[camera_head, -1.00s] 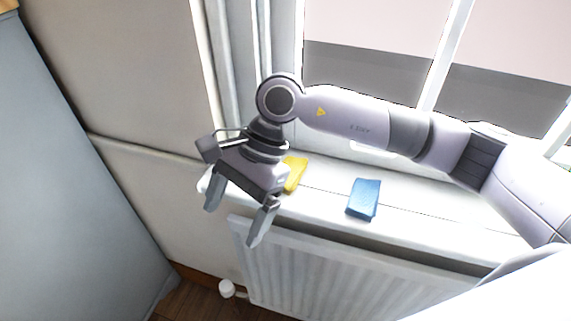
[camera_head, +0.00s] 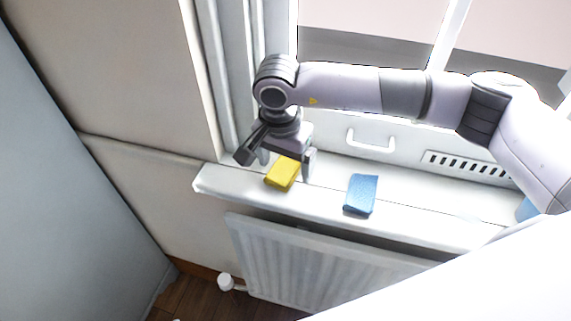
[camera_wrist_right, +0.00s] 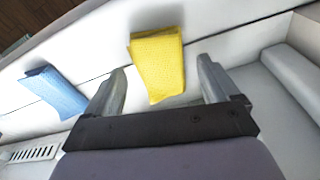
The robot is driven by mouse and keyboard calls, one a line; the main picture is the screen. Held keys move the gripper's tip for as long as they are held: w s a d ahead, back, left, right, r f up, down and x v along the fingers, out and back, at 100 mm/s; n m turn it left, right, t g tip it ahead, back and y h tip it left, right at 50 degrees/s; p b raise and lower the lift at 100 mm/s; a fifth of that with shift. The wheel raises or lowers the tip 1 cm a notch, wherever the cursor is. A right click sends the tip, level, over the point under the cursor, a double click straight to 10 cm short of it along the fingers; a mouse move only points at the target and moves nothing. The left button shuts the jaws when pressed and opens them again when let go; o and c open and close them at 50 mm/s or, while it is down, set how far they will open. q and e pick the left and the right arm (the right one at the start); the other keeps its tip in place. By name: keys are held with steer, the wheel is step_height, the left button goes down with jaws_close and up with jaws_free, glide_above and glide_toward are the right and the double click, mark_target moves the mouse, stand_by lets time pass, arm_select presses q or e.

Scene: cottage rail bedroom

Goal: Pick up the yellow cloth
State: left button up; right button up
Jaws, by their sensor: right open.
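The yellow cloth (camera_head: 283,174) lies folded on the white window sill, near its left end. My right gripper (camera_head: 284,168) is open and empty, just above and behind the cloth. In the right wrist view the yellow cloth (camera_wrist_right: 159,64) shows between and beyond the two open fingers of my right gripper (camera_wrist_right: 160,82). Neither finger appears to grip it. My left gripper is not in view.
A folded blue cloth (camera_head: 361,194) lies on the sill (camera_head: 410,216) to the right of the yellow one. A window handle (camera_head: 371,143) and a vent (camera_head: 468,165) are behind. A white radiator (camera_head: 320,265) is below the sill.

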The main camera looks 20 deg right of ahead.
mark_target(285, 165)
steer(key=shift+f, duration=0.2)
steer(key=c, duration=1.1)
steer(key=shift+r, duration=0.1)
steer(key=shift+c, duration=0.2)
step_height(285, 165, up, 20)
steer(key=shift+b, duration=0.85)
steer(key=shift+o, duration=0.4)
